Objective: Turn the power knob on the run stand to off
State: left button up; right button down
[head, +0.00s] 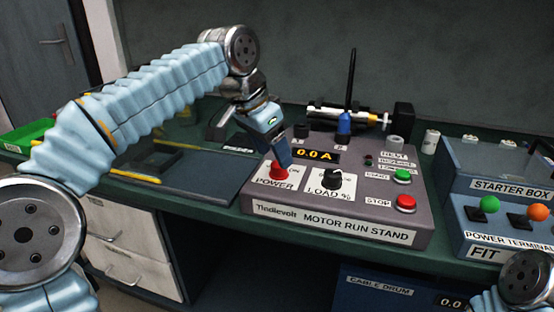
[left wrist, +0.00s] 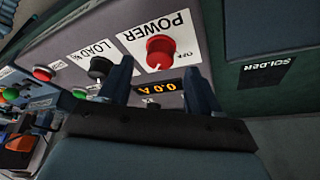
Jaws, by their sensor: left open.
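The motor run stand (head: 330,228) is a grey box on the green bench. Its red power knob (head: 279,171) is at the left of the top face, above the POWER label. My left gripper (head: 283,160) is open just above and behind the knob in the head view. In the left wrist view its two fingers (left wrist: 160,82) are apart, with the knob beyond and between them. I cannot tell whether they touch it.
The black LOAD % knob (head: 332,179) sits right of the power knob. Green (head: 402,175) and red STOP (head: 406,203) buttons are farther right. A starter box (head: 490,170) and a power terminal box (head: 500,225) stand at the right. A dark flat mat (head: 195,175) lies left.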

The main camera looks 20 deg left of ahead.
aim_at(277, 164)
pick_arm(q)
jog(key=shift+x, duration=1.7)
jog(key=shift+c, duration=0.3)
jog(key=c, duration=1)
